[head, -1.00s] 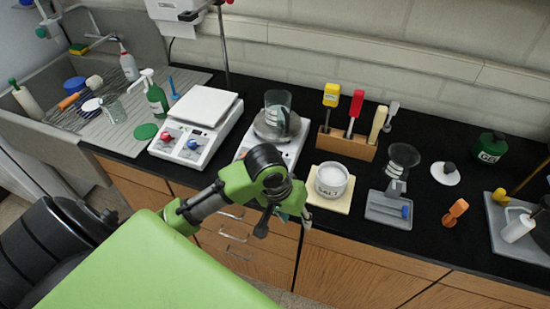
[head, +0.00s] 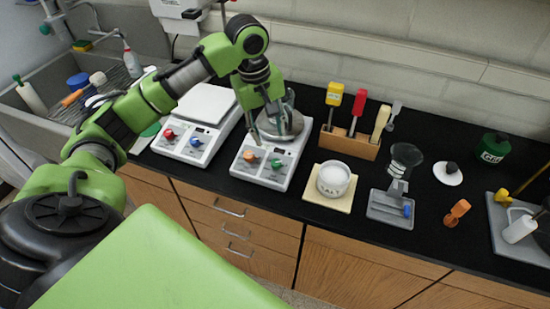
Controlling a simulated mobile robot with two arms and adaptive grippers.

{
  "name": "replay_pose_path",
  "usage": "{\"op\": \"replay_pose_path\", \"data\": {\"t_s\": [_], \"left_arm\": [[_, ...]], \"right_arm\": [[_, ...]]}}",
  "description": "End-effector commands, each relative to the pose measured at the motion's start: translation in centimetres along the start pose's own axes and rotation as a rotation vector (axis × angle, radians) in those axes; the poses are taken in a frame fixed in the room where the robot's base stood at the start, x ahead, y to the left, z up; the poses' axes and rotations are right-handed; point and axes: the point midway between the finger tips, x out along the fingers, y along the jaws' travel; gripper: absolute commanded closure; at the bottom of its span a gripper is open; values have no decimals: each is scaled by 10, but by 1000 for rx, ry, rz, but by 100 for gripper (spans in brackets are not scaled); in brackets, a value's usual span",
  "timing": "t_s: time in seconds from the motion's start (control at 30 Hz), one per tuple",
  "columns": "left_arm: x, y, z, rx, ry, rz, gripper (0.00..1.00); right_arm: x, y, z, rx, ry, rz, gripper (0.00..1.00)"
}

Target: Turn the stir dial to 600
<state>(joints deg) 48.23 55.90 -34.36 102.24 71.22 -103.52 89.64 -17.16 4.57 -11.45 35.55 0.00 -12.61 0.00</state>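A white stirrer plate (head: 240,167) stands in the middle of the counter with an orange dial (head: 249,160) and a green dial (head: 277,165) on its front panel. A glass beaker on its round top is mostly hidden behind my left gripper. My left gripper (head: 268,136) points down over this plate, behind and above the dials, with its fingers apart and nothing seen between them. To the left stands a second white plate unit (head: 206,104) with a red dial (head: 169,134) and a blue dial (head: 195,142). Dial markings are too small to read. My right gripper is not in view.
A salt jar (head: 333,179) on a pale board stands right of the middle plate. A wooden holder (head: 350,144) with colored tools stands behind it. A grey tray (head: 391,208) and an orange item (head: 457,212) lie farther right. The sink (head: 38,118) is at left.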

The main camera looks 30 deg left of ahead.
Motion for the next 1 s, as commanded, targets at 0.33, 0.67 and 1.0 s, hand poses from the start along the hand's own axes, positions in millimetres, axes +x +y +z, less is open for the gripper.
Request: {"op": "replay_pose_path", "data": {"t_s": [0.33,0.67,1.0], "left_arm": [[72,-1,1,1,-2,-5,63],[116,0,0,3,0,-1,63],[121,0,0,3,1,0,63]], "right_arm": [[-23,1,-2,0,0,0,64],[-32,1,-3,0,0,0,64],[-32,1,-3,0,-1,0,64]]}}
